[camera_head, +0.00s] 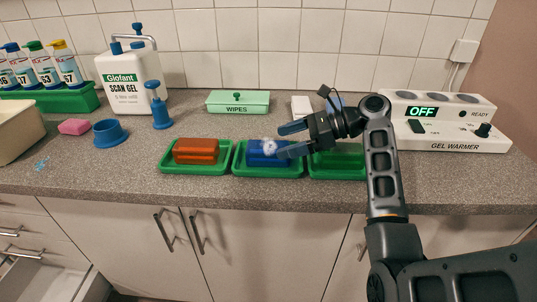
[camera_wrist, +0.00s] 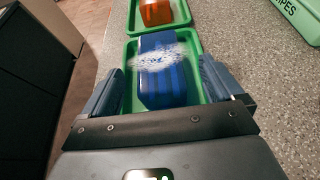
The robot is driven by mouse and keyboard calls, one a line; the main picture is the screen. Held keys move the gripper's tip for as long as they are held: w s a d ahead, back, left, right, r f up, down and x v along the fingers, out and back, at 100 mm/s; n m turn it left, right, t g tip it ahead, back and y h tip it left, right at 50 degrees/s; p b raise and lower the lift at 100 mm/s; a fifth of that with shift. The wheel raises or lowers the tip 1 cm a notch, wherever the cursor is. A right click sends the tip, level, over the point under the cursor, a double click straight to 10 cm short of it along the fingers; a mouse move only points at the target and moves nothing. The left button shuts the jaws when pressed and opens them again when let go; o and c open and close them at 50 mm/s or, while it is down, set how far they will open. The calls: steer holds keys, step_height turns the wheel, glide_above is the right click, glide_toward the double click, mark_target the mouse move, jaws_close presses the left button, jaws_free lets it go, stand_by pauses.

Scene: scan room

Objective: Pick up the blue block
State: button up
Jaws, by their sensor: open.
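The blue block (camera_head: 262,153) lies in the middle green tray (camera_head: 268,174) on the counter. In the wrist view the blue block (camera_wrist: 163,84) has a whitish speckled patch across its top and sits between my fingers, ahead of the palm. My gripper (camera_head: 287,139) is open around or just above the block's right part in the head view, with its fingers pointing left. I cannot tell whether the fingers touch the block.
An orange block (camera_head: 196,150) lies in the left green tray (camera_head: 165,169). A third tray (camera_head: 340,174) is partly behind my arm. The wipes box (camera_head: 238,102), gel bottle (camera_head: 128,80) and gel warmer (camera_head: 455,125) stand behind. The counter's front strip is clear.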

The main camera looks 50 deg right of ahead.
mark_target(269, 145)
steer(key=shift+x, duration=2.75)
steer(key=c, duration=1.3)
